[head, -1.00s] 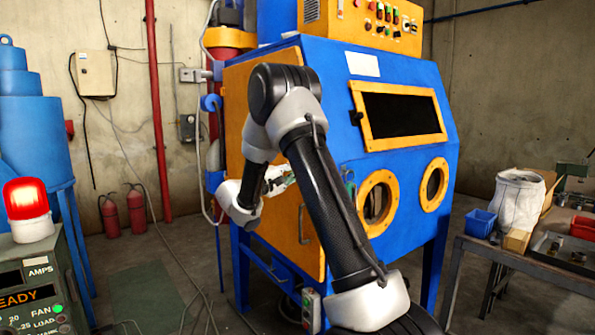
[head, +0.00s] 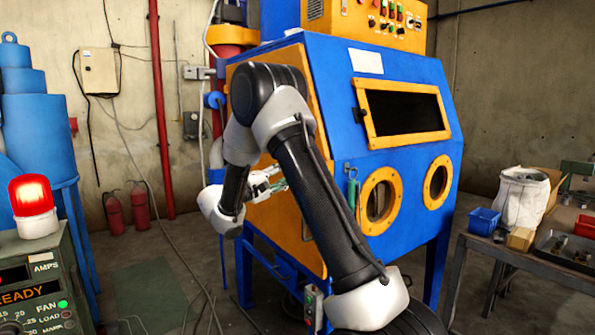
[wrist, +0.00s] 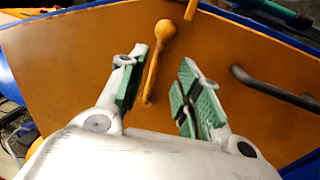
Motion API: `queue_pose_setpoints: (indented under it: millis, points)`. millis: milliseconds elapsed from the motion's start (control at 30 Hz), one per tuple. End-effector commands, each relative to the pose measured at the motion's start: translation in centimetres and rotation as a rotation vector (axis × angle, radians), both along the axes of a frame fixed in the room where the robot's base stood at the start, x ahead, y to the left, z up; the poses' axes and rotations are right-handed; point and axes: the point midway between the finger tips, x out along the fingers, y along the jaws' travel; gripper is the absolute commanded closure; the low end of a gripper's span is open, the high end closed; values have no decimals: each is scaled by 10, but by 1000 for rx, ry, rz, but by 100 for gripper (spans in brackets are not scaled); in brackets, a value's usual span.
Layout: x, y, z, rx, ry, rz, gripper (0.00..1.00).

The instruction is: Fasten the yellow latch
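The yellow latch (wrist: 154,68) shows in the wrist view as a thin lever with a round knob, against the orange door panel (wrist: 60,55). A short yellow piece (wrist: 190,9) stands just beyond its knob. My gripper (wrist: 163,56) is open, with one green-padded finger on each side of the lever in the picture. I see no finger touching the lever, and its depth between the fingers is unclear. In the head view my gripper (head: 270,183) is in front of the orange side door (head: 290,212) of the blue cabinet. I cannot make out the latch there.
A dark door handle (wrist: 275,88) is right of my fingers. A green-handled tool (head: 351,190) hangs beside the round ports. A workbench (head: 520,262) stands right, a console with a red lamp (head: 32,200) left. Cables lie on the floor.

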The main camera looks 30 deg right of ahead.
Motion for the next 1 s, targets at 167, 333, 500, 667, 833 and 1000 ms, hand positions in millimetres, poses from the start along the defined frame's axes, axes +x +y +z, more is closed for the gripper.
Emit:
queue_pose_setpoints:
  millis: [167, 333, 500, 667, 833, 1000]
  points:
    - [-2, 35, -7, 1, 0, 2, 66]
    - [-4, 51, -10, 0, 1, -1, 66]
    - [-4, 54, -11, 0, 1, -1, 66]
    - [-4, 54, -11, 0, 1, -1, 66]
    - [-4, 54, -11, 0, 1, -1, 66]
    - [-2, 53, -15, 12, 69, -7, 66]
